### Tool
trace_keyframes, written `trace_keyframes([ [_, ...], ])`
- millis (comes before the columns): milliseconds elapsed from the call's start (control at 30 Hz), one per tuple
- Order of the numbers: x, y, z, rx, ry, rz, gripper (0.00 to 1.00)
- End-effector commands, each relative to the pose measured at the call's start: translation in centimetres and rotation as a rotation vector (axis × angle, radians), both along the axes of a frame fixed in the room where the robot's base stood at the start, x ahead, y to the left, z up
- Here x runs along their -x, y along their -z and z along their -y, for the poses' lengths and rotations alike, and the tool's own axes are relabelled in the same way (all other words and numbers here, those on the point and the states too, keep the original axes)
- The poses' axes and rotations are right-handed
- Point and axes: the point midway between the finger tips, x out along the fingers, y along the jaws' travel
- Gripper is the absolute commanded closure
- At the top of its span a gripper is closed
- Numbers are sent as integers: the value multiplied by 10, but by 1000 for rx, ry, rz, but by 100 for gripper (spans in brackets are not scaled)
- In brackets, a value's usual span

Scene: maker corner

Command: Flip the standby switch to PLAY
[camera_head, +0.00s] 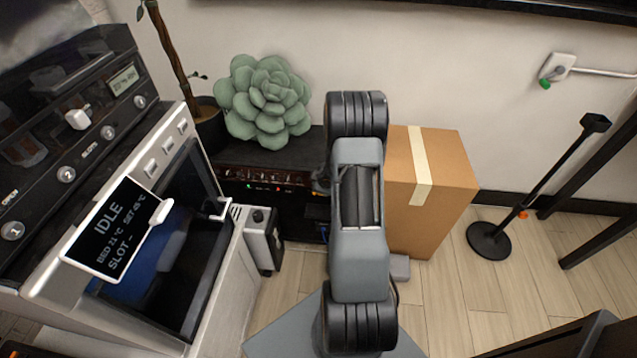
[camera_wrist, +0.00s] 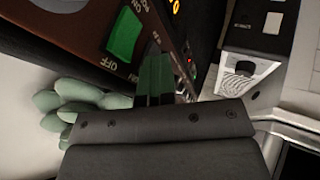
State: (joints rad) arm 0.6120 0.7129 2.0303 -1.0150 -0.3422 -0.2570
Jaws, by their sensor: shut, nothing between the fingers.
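A dark amplifier (camera_head: 262,185) with a brown-red control panel and small lit lamps stands low against the wall. In the wrist view its panel (camera_wrist: 82,25) is close and tilted, with a green rocker switch (camera_wrist: 123,36) marked ON and OFF. My gripper (camera_wrist: 158,62) is shut and empty, its dark green fingers beside the green rocker at the panel. I cannot tell whether the fingertips touch the panel. No switch marked standby or PLAY can be read; the fingers cover part of the panel. In the head view my arm hides most of the gripper.
A succulent (camera_head: 266,98) sits on the amplifier. A cardboard box (camera_head: 438,180) stands to its right. A printer-like machine with an IDLE screen (camera_head: 112,230) is at left, and a small grey box with a black knob (camera_head: 262,240) stands beside it.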

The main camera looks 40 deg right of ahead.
Motion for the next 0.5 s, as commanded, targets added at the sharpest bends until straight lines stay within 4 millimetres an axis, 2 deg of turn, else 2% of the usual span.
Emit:
trace_keyframes([
  [267,1,1,-1,2,0,3,100],
  [367,6,3,-7,1,2,3,100],
  [500,17,7,-25,1,-2,3,100],
])
